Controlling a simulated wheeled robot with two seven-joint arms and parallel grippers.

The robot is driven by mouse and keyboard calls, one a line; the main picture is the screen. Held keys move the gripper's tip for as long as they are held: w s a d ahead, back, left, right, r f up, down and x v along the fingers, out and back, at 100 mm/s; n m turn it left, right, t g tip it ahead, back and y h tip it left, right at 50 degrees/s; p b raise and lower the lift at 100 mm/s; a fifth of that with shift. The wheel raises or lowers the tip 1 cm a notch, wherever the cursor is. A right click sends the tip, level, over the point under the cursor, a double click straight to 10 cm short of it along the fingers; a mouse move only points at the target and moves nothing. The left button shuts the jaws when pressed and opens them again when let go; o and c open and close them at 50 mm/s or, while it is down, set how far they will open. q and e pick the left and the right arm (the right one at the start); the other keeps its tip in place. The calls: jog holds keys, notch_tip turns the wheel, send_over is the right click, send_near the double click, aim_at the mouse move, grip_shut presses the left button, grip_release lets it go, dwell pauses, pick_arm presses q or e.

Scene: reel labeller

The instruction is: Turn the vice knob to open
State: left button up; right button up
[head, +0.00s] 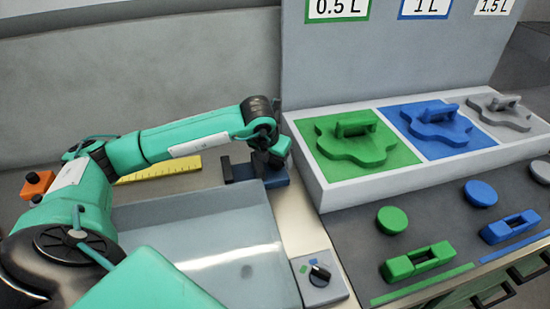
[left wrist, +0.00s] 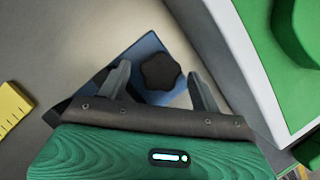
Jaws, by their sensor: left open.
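The vice (head: 243,172) is a dark blue block with black parts on the bench behind the grey tray. In the left wrist view its blue body (left wrist: 146,47) carries a black lobed knob (left wrist: 161,71). My left gripper (head: 268,158) is over the vice in the head view and hides part of it, including the knob. In the left wrist view my left gripper (left wrist: 161,88) is open, with one finger on each side of the knob. A gap shows between each finger and the knob. My right gripper is in neither view.
A grey tray (head: 150,212) lies in front of the vice. A white-walled bin (head: 316,180) with green, blue and grey compartments stands close on the right. A yellow ruler (head: 178,166), an orange box (head: 38,183) and a small dial box (head: 325,290) are nearby.

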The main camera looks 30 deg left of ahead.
pick_arm(q)
jog(key=b+v, duration=0.1)
jog(key=v, duration=1.3)
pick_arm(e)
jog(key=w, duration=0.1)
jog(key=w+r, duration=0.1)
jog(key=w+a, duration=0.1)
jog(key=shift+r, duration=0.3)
pick_arm(q)
jog(key=shift+f, duration=0.1)
